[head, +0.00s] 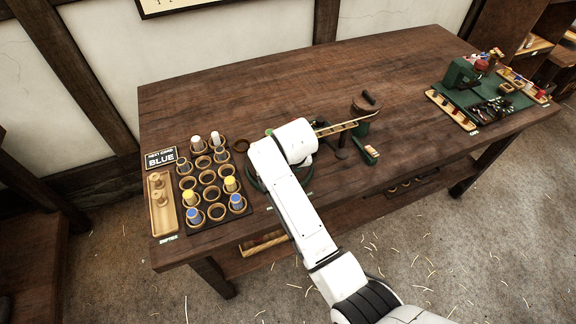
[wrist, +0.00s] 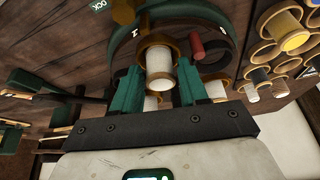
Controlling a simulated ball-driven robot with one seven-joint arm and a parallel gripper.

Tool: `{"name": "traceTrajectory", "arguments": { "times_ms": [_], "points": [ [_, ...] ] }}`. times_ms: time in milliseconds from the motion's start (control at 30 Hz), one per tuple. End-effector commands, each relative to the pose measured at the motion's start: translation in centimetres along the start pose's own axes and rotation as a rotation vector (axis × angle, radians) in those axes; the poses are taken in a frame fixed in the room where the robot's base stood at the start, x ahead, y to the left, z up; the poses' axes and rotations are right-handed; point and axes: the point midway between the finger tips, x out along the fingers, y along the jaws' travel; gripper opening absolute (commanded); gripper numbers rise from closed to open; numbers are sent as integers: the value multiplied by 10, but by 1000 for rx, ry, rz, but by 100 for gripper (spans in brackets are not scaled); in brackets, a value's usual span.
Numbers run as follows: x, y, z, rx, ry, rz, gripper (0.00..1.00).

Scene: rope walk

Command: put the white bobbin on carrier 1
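In the wrist view, a white bobbin (wrist: 160,68) stands in a round golden-brown cup (wrist: 155,42), between the two green fingers of my gripper (wrist: 160,80). A narrow gap seems to show on each side of the bobbin, so the fingers look open around it. Other pale bobbins (wrist: 215,88) sit in cups behind the fingers, partly hidden. A dark green ring (wrist: 121,38) curves beside the cup. In the head view my arm covers the gripper, the bobbin and most of the ring (head: 254,183). I cannot read a carrier number.
A black rack (head: 230,208) of cups at the left holds white, blue and yellow-topped bobbins. Beside it are a wooden tray (head: 162,218) and a sign reading "NEXT CORD BLUE" (head: 161,158). The table's back middle is clear.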

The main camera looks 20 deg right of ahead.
Motion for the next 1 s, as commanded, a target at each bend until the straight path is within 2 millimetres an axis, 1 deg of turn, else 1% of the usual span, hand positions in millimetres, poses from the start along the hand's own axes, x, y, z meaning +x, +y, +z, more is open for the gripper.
{"name": "traceTrajectory", "arguments": {
  "times_ms": [200,267,367,467,700,800,900,1000],
  "points": [
    [-2,0,-1,0,1,0,43],
    [-5,0,-2,0,1,0,43],
    [-14,0,-2,0,3,-1,43],
    [-31,0,-2,0,5,-1,43],
    [-81,-1,-2,0,5,-2,43],
    [-98,-1,-2,0,4,-2,43],
    [-111,0,-2,0,3,-1,43],
    [-118,0,-2,0,2,0,43]
  ]
}}
